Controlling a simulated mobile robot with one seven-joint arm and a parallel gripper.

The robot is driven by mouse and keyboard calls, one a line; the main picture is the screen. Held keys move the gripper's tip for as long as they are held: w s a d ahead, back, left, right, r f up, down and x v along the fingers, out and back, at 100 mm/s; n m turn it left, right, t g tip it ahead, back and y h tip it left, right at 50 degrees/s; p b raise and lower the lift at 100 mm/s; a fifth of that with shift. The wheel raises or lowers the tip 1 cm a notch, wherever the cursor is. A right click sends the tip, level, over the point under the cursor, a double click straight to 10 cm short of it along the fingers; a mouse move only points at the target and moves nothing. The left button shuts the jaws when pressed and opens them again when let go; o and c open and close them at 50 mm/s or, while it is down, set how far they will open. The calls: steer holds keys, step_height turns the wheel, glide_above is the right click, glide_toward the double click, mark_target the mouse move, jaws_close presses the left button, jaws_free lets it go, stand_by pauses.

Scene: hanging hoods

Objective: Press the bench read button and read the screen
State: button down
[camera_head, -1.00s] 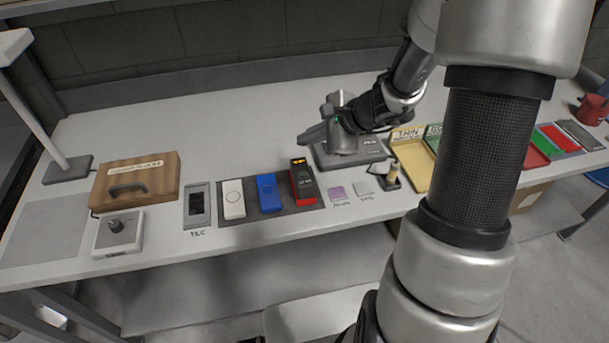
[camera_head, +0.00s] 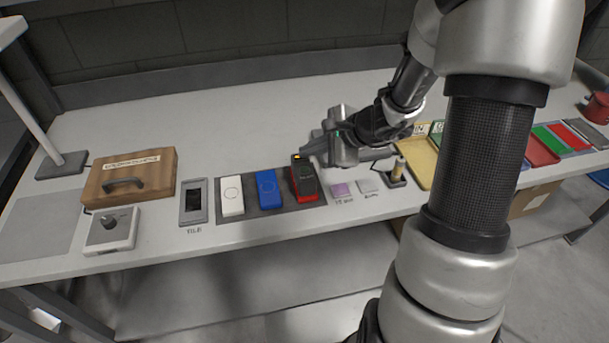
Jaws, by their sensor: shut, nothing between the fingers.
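A handheld meter with a red body and black top (camera_head: 305,184) lies on a dark mat (camera_head: 278,206); its face looks dark grey, and I cannot read anything on it. My gripper (camera_head: 312,155) is shut and empty, its tips pointing left at the meter's far end. I cannot tell whether they touch it. A grey bench unit (camera_head: 377,154) is mostly hidden behind my gripper. I cannot make out a read button or a lit screen.
White (camera_head: 232,196) and blue (camera_head: 267,190) handhelds lie left of the meter. A wooden case (camera_head: 150,180), a knob box (camera_head: 111,230) and a dark-windowed plate (camera_head: 194,204) are further left. A purple tile (camera_head: 341,190) and coloured trays (camera_head: 421,165) are right.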

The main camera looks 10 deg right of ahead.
mark_target(309, 172)
steer(key=shift+f+b, duration=0.95)
steer(key=shift+f, duration=0.4)
steer(key=shift+f, duration=0.1)
stand_by(0.9)
steer(key=shift+f+b, duration=0.3)
steer(key=shift+b, duration=0.3)
steer(key=shift+f+b, duration=0.4)
steer(key=shift+b, duration=0.1)
stand_by(0.4)
stand_by(0.3)
steer(key=shift+r+p, duration=0.5)
steer(key=shift+r, duration=0.3)
step_height(309, 172, up, 5)
steer(key=p, duration=0.3)
steer(key=shift+p, duration=0.35)
